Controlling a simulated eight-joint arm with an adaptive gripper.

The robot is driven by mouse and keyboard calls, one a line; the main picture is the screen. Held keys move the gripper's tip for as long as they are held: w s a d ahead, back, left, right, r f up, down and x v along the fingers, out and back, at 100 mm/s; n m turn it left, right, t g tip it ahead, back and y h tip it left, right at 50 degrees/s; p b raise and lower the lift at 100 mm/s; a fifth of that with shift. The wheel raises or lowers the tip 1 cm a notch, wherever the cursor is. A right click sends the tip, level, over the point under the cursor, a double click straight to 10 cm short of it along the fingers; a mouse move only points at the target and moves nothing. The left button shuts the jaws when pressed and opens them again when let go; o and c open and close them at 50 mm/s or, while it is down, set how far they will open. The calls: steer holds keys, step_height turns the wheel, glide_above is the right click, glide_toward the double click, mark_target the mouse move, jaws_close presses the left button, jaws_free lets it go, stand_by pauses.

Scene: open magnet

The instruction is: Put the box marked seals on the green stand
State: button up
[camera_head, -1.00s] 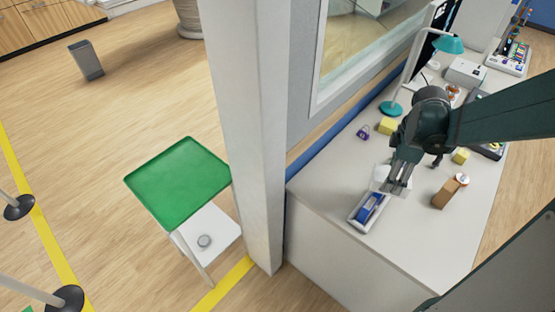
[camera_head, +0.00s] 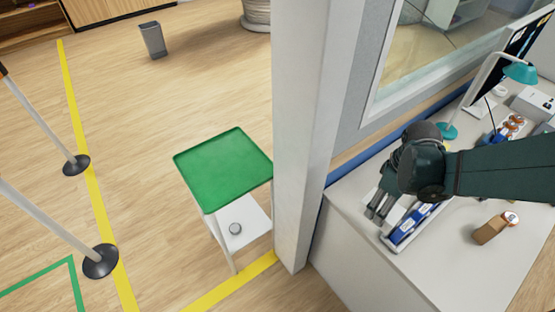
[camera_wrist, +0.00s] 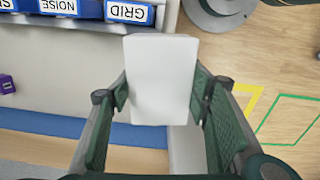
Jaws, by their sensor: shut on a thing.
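My gripper (camera_head: 377,206) is shut on a plain white box (camera_wrist: 162,80), with one finger on each side of it in the wrist view. No marking shows on its visible face, so I cannot read whether it says seals. In the head view my gripper is over the left edge of the desk, beside the box rack, and mostly hides the box. The green stand (camera_head: 222,168) is to the left, beyond the white pillar. Its green top with a raised rim is empty.
The white pillar (camera_head: 305,130) stands between desk and stand. A rack of blue-and-white boxes (camera_head: 412,222), two reading GRID and NOISE, lies on the desk (camera_head: 350,205). A brown box (camera_head: 489,230) and teal lamp (camera_head: 520,72) are nearby. Posts stand at left (camera_head: 100,262).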

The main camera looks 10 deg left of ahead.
steer(key=s+a+r+n+p, duration=0.1)
steer(key=s+a+r+p, duration=0.15)
steer(key=a, duration=0.65)
steer(key=s+a+r+n+p, duration=0.1)
steer(key=s+a+r+p, duration=0.2)
steer(key=a, duration=0.5)
steer(key=s+a+r+n+p, duration=0.15)
steer(key=a+r, duration=0.25)
steer(key=a, duration=0.5)
steer(key=n+b, duration=0.3)
steer(key=n, duration=1)
glide_above(218, 165)
step_height(218, 165, down, 8)
steer(key=shift+f, duration=0.15)
steer(key=shift+w+f, duration=0.1)
steer(key=shift+f, duration=0.05)
steer(key=shift+f, duration=3)
steer(key=shift+f, duration=1.85)
